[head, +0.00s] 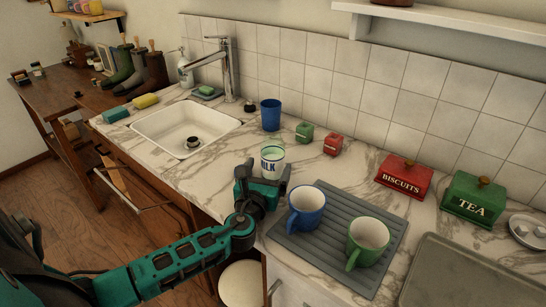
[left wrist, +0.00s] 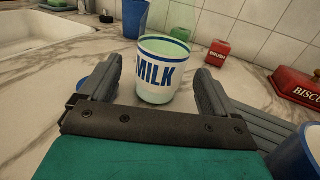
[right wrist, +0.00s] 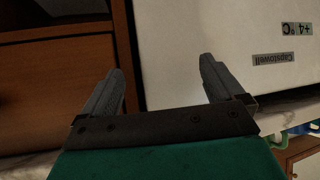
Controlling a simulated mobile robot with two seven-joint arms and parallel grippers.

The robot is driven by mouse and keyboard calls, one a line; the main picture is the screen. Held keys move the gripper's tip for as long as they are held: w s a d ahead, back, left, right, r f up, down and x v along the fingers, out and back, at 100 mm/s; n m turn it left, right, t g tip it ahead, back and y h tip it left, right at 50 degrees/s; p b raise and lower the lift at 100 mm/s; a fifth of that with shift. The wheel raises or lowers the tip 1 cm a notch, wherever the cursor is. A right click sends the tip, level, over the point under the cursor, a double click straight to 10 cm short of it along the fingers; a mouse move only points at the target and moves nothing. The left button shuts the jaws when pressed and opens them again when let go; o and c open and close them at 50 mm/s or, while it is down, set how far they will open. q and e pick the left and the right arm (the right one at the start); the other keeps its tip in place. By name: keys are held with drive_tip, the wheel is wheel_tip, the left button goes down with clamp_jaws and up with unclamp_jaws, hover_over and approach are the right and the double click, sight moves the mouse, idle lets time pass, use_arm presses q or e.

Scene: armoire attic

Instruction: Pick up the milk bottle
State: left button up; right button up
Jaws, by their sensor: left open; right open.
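The milk bottle (head: 272,160), white and pale green with a blue MILK label, stands upright on the marble counter. In the left wrist view the milk bottle (left wrist: 163,75) is centred just ahead of the fingers. My left gripper (head: 265,176) is open and low over the counter, on the near side of the bottle. Its fingers point at the bottle, one to each side of it; I cannot tell whether they touch it. My right gripper (right wrist: 160,72) is open and empty, and shows only in its own wrist view.
A blue mug (head: 305,212) and a green mug (head: 366,243) stand on a grey drying mat (head: 332,217) right of the left gripper. A blue cup (head: 271,114) and small green (head: 304,132) and red (head: 333,145) boxes stand behind the bottle. The sink (head: 165,125) is left.

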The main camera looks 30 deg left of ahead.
sight(274, 154)
use_arm(q)
drive_tip(key=shift+x, duration=3.05)
drive_tip(key=shift+d, duration=0.1)
drive_tip(key=shift+r, duration=0.1)
drive_tip(key=c, duration=1.3)
drive_tip(key=shift+o, duration=0.2)
drive_tip(key=shift+r, duration=0.1)
